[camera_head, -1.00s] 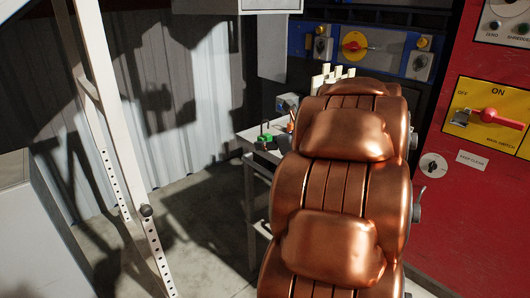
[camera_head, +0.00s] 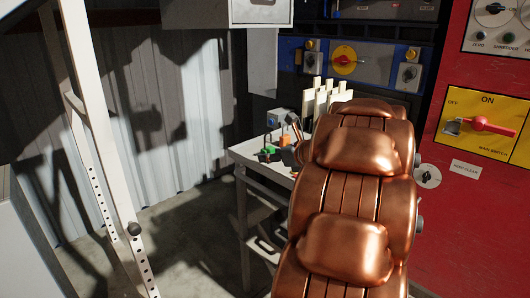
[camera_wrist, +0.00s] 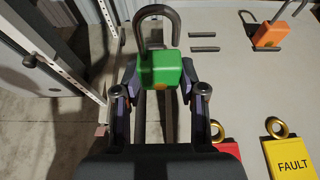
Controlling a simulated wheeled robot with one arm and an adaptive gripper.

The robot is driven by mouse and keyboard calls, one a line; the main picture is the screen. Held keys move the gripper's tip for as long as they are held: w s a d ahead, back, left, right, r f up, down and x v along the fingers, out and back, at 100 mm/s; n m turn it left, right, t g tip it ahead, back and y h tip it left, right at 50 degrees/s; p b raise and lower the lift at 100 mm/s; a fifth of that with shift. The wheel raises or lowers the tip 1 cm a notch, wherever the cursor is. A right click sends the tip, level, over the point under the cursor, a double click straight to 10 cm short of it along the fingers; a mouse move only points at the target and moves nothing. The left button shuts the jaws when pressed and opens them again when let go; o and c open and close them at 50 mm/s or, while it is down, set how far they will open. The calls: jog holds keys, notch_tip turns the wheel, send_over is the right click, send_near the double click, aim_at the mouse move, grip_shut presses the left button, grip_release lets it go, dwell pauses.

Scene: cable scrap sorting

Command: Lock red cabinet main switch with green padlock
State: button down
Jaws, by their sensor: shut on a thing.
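My gripper (camera_wrist: 159,78) is shut on the green padlock (camera_wrist: 161,72) in the wrist view. The padlock has a dark shackle curving up beyond the fingers, and one finger is on each side of its body. In the head view my copper arm fills the centre and the gripper cannot be made out clearly. The main switch (camera_head: 487,125) is on the red cabinet (camera_head: 440,205) at the right. It has a yellow plate with "OFF" and "ON" marks, a horizontal red handle and a silver piece at the handle's left end. My gripper is well away from it.
A grey table (camera_head: 245,152) stands left of my arm. The wrist view shows an orange padlock (camera_wrist: 268,36), a yellow "FAULT" tag (camera_wrist: 290,158) and a red tag (camera_wrist: 228,150) on it. A pale post (camera_head: 95,140) stands at left. A blue panel (camera_head: 372,62) is behind.

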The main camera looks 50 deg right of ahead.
jog(key=w+d, duration=0.4)
jog(key=w, duration=0.1)
jog(key=w+d+f, duration=0.1)
jog(key=w+d, duration=0.1)
jog(key=w, duration=0.1)
jog(key=shift+w+d, duration=0.1)
jog(key=shift+d, duration=0.2)
jog(key=shift+w+d+f, duration=0.15)
jog(key=shift+w+d, duration=0.5)
jog(key=shift+w, duration=0.2)
jog(key=shift+s+f+b, duration=0.1)
jog(key=shift+f+b, duration=0.6)
jog(key=shift+f, duration=0.8)
jog(key=shift+f, duration=0.2)
jog(key=c, duration=0.7)
grip_release()
jog(key=shift+o, duration=0.2)
jog(key=shift+a+r+p, duration=0.1)
jog(key=shift+r+p, duration=0.1)
jog(key=shift+p, duration=0.2)
